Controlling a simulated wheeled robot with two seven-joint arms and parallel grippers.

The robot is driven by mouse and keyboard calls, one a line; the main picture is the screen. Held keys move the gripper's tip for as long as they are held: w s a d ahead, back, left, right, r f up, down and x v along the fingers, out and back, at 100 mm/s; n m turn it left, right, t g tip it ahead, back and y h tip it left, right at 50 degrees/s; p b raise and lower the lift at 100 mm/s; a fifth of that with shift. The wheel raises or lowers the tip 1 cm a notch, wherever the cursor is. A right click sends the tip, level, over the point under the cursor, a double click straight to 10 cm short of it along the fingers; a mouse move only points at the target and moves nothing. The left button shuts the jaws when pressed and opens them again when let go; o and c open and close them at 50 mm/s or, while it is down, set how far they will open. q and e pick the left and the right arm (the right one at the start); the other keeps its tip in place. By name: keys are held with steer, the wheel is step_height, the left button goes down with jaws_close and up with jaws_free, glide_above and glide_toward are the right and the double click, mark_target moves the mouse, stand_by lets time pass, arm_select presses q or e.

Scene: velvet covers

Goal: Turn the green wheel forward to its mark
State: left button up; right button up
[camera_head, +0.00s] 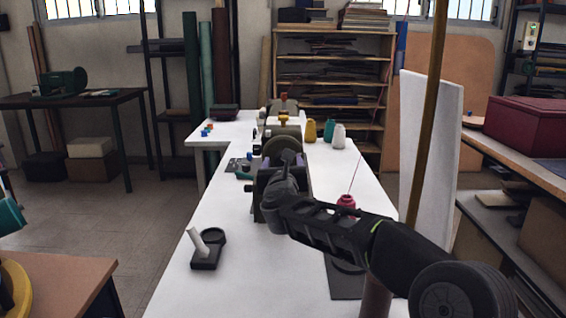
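A dark olive-green wheel (281,145) stands upright on a dark machine on the white table, its lower part hidden by the machine and my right gripper. My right arm comes in from the right, and its gripper (289,157) is in front of the wheel's lower edge. The fingers are small and dark against the machine, so I cannot tell whether they are apart or touch the wheel. No mark on the wheel can be made out. My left gripper is not in view.
The white table (215,285) holds a black stand with a pale rod (208,248), a red spool (346,203) and several bottles (338,136). A brown pole (428,110) and a white board (430,150) rise at the right. The table's left front is mostly clear.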

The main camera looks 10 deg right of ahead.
steer(key=c, duration=1.4)
